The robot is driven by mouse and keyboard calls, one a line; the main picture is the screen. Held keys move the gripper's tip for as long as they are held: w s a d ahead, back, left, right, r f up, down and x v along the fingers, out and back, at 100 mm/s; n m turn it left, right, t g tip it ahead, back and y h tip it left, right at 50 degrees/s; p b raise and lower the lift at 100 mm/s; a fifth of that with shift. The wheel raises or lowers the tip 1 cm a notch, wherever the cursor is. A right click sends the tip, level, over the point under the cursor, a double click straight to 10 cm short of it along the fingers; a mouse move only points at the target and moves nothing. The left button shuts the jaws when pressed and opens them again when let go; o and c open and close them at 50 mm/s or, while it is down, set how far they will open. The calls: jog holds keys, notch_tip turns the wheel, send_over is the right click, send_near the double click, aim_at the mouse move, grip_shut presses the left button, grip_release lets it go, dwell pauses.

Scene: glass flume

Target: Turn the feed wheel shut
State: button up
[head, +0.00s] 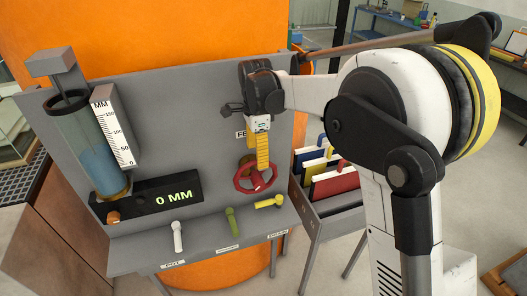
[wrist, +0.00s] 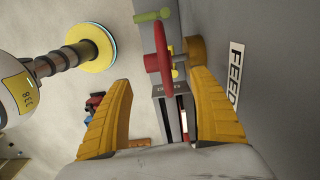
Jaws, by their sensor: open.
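The red feed wheel (head: 256,178) is mounted low on the right side of the grey panel. In the wrist view the wheel (wrist: 164,55) shows edge-on, ahead of and between the fingers. My gripper (head: 262,165) is at the wheel from above in the head view, and its yellow fingers partly cover the wheel's rim and hub. In the wrist view my gripper (wrist: 163,90) is open, with one finger on each side of the wheel. I cannot tell whether a finger touches it. The FEED label (wrist: 236,73) is beside the right finger.
Below the wheel, a ledge carries a white lever (head: 178,238), a green lever (head: 232,222) and a yellow lever (head: 268,202). A display (head: 160,202) reads 0 MM beside a glass cylinder (head: 92,150). A rack with coloured folders (head: 330,180) stands right of the panel.

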aim_at(257, 176)
notch_tip(257, 176, down, 11)
jog(key=shift+s+a+r+b, duration=0.1)
jog(key=shift+s+b, duration=0.05)
jog(key=shift+b, duration=0.25)
jog(key=c, duration=1.4)
